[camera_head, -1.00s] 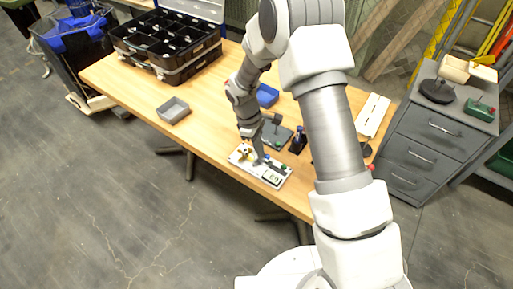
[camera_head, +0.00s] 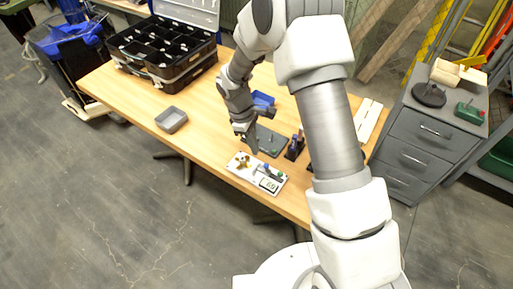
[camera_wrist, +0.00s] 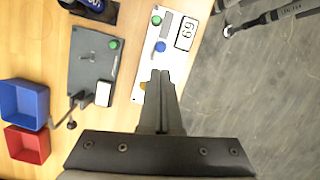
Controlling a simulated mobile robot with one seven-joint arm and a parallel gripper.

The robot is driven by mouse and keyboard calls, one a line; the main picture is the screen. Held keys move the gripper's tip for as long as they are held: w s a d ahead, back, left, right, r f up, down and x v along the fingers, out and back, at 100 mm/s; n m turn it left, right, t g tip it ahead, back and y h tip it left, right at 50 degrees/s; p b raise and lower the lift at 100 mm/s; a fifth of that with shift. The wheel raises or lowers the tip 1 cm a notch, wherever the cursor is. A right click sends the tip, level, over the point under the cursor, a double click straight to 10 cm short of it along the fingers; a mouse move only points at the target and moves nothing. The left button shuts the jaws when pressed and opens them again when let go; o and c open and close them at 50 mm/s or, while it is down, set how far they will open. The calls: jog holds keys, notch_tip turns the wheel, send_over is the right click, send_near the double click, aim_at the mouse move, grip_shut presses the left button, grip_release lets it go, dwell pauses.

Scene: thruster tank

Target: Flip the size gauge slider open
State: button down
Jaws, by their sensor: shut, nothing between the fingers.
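The size gauge appears to be the white board (camera_head: 237,170) near the table's front edge, with a small display (camera_head: 268,185) and a brass-coloured part (camera_head: 241,160) at its left end. In the wrist view the board (camera_wrist: 150,50) carries a blue knob (camera_wrist: 160,47), a green knob (camera_wrist: 156,20) and a display (camera_wrist: 186,33) with dark digits. My gripper (camera_head: 252,149) is shut and empty above the board, apart from it as far as I can tell. In the wrist view its fingertips (camera_wrist: 161,74) point towards the blue knob and hide part of the board.
A grey plate (camera_wrist: 88,50) with a lever and green button lies beside the board. A blue bin (camera_wrist: 22,104) and a red bin (camera_wrist: 28,143) stand beyond it. A grey tray (camera_head: 171,120) and a black organiser case (camera_head: 165,50) are at the left.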

jog(key=p+v, duration=0.1)
jog(key=v, duration=0.2)
jog(key=shift+a+r, duration=0.1)
jog(key=shift+r, duration=0.1)
dwell(0.3)
jog(key=s+d+r+m+t+y, duration=0.1)
jog(key=s+d+r+m, duration=0.2)
jog(key=r, duration=0.7)
jog(key=s+d+r+m+t, duration=0.2)
jog(key=s+d+r+m, duration=0.15)
jog(key=r, duration=0.75)
jog(key=s+d+r+m+t, duration=0.2)
jog(key=s+r+m, duration=0.1)
jog(key=s, duration=0.4)
jog(key=s+d+r+m+t+y, duration=0.1)
jog(key=s+d+r+m, duration=0.1)
jog(key=s+r, duration=0.3)
jog(key=s+m, duration=0.1)
jog(key=s, duration=0.2)
jog(key=shift+r+t, duration=0.2)
jog(key=shift+t, duration=0.2)
jog(key=shift+d, duration=0.1)
